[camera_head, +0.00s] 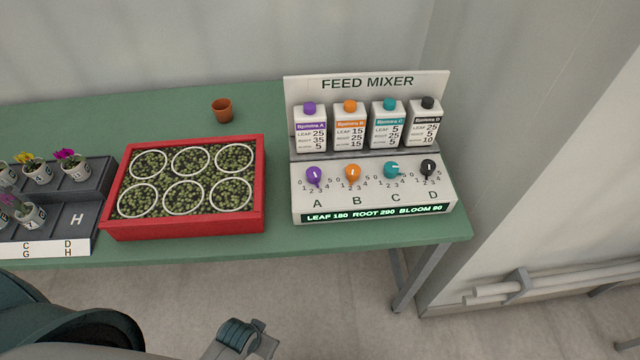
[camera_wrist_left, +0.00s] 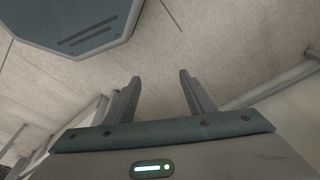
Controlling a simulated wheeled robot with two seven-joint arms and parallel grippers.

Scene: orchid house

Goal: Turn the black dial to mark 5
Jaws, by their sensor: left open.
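The black dial (camera_head: 428,168) is the rightmost knob on the feed mixer's (camera_head: 372,207) sloped front panel, above the letter D. Small numbers from 0 to 5 curve around its lower side; its exact setting is too small to read. The lit display (camera_head: 376,213) reads LEAF 180 ROOT 290 BLOOM 90. My left gripper (camera_wrist_left: 160,77) is open and empty in the left wrist view, with bare floor beyond its fingers. It is away from the dial. My right gripper is in neither view.
Purple (camera_head: 314,174), orange (camera_head: 352,173) and teal (camera_head: 391,169) dials sit left of the black one. Several bottles stand behind them. A red tray (camera_head: 184,228) of ringed plants and a terracotta pot (camera_head: 222,110) share the green table (camera_head: 277,243). A wall stands to the right.

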